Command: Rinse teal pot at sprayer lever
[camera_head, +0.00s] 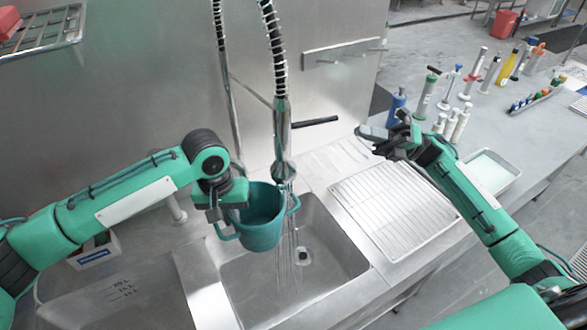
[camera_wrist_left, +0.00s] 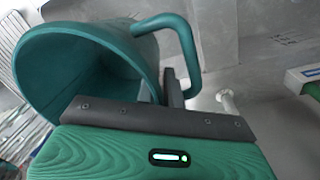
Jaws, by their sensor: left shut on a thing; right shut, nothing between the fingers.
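The teal pot (camera_head: 262,228) is over the sink, tilted, with its open mouth facing up. It has a handle on each side. My left gripper (camera_head: 232,205) is shut on the pot's left side; the left wrist view shows the pot (camera_wrist_left: 95,65) large, with its mouth and one handle beyond the fingers (camera_wrist_left: 160,118). The sprayer head (camera_head: 284,168) hangs above the pot's right rim, and water streams down at that side. The black sprayer lever (camera_head: 315,122) sticks out to the right. My right gripper (camera_head: 372,138) is shut and empty, right of the lever and apart from it.
The sink basin (camera_head: 335,250) lies below the pot. A wire drying rack (camera_head: 395,208) is on the right counter, with a shallow tray (camera_head: 490,172) beyond. Several bottles and pump dispensers (camera_head: 460,100) stand at the back right. A wall rail (camera_head: 340,52) is behind.

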